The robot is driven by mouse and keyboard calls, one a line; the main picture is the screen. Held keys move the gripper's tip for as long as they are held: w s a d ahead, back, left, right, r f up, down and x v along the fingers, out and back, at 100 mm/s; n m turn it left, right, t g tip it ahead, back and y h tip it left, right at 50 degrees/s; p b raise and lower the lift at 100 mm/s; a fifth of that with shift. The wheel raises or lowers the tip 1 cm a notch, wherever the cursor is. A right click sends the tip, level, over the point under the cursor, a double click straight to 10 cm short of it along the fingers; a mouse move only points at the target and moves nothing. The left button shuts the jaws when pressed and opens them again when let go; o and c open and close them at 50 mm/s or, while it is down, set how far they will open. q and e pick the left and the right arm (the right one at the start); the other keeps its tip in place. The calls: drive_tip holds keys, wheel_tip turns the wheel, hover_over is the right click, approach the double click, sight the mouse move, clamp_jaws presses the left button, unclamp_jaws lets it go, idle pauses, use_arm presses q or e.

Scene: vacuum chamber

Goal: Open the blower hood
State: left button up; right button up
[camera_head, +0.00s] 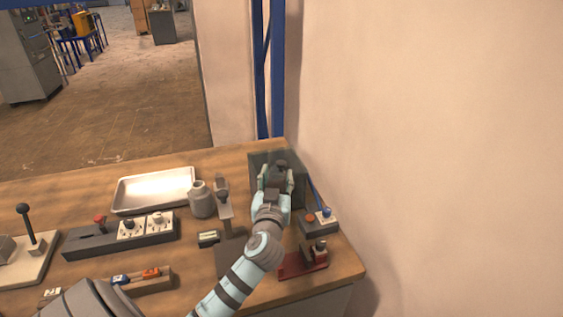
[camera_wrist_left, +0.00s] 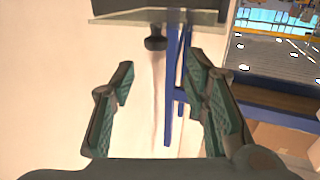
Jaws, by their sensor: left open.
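The blower hood (camera_head: 256,158) appears as a dark, see-through panel at the far right corner of the bench, partly hidden behind my left gripper. In the left wrist view its pale glassy edge (camera_wrist_left: 115,19) crosses the top, with a dark round knob (camera_wrist_left: 155,43) on it. My left gripper (camera_head: 276,176) is at the hood in the head view. In the left wrist view its fingers (camera_wrist_left: 162,68) are spread wide, with the knob ahead of the gap between them. Nothing is held, and I see no contact with the knob. My right gripper is not in view.
A metal tray (camera_head: 153,190), a grey jar (camera_head: 202,200) and a control box (camera_head: 120,235) stand left of my arm. A small switch box (camera_head: 319,222) and a red-based device (camera_head: 303,262) sit close on its right. A wall (camera_head: 430,150) closes off the right side.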

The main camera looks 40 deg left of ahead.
sight(281, 162)
use_arm(q)
drive_tip(key=x, duration=0.7)
drive_tip(key=shift+w+d+f, duration=0.1)
drive_tip(key=shift+w+f, duration=0.3)
drive_tip(key=shift+w, duration=0.15)
drive_tip(key=shift+s+r, duration=0.15)
drive_tip(key=shift+s, duration=0.05)
drive_tip(key=shift+w, duration=0.1)
clamp_jaws()
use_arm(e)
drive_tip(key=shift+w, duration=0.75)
